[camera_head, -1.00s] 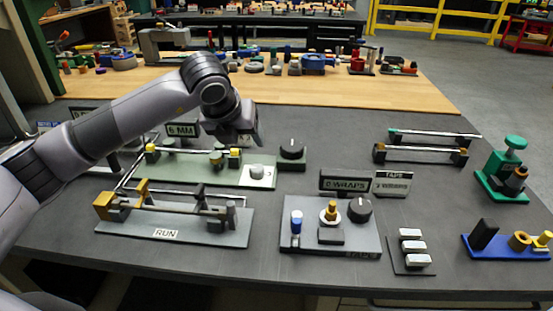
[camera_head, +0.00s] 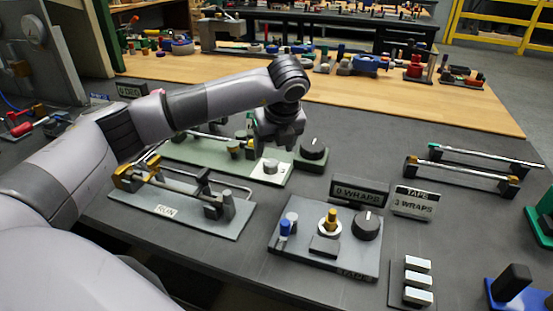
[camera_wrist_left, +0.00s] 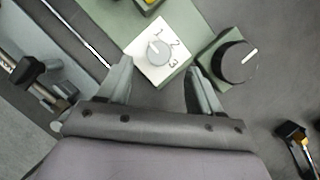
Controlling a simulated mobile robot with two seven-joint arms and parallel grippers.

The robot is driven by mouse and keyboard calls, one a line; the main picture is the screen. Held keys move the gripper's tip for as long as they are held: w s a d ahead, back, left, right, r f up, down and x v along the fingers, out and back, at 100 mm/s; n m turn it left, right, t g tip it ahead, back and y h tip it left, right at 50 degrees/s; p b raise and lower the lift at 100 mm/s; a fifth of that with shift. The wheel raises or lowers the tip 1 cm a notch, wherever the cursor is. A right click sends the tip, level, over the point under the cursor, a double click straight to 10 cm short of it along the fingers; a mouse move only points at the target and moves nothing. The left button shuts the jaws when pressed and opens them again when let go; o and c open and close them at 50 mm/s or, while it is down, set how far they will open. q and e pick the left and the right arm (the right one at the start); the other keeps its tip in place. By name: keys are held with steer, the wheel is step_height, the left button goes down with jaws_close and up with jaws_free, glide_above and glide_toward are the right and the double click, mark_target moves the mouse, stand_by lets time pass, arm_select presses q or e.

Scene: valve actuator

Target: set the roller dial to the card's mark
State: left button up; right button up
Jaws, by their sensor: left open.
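A small round grey-white dial (camera_head: 270,167) sits on a white plate on the green fixture. The wrist view shows the dial (camera_wrist_left: 157,52) on its plate (camera_wrist_left: 148,73), with the numbers 1, 2 and 3 along its right side. A black knob (camera_head: 314,149) with a white pointer line stands right of it; it also shows in the wrist view (camera_wrist_left: 237,61). I cannot tell which one is the roller dial. My left gripper (camera_head: 278,148) is open above the plate, its two fingers (camera_wrist_left: 157,82) apart on either side, holding nothing. A 6 MM card is hidden now. My right gripper is out of view.
The RUN fixture (camera_head: 230,226) lies in front, close under my arm. A tape panel (camera_head: 290,259) with knobs, a 0 WRAPS sign (camera_head: 360,191) and a TAPE card (camera_head: 414,203) stand to the right. Bare table lies between the black knob and the rods (camera_head: 470,172).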

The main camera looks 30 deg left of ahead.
mark_target(270, 162)
arm_select(q)
steer(key=x, duration=0.6)
steer(key=shift+a+f+p, duration=0.1)
steer(key=shift+a+p, duration=0.05)
steer(key=shift+p, duration=0.25)
steer(key=shift+c, duration=0.3)
steer(key=c, duration=1)
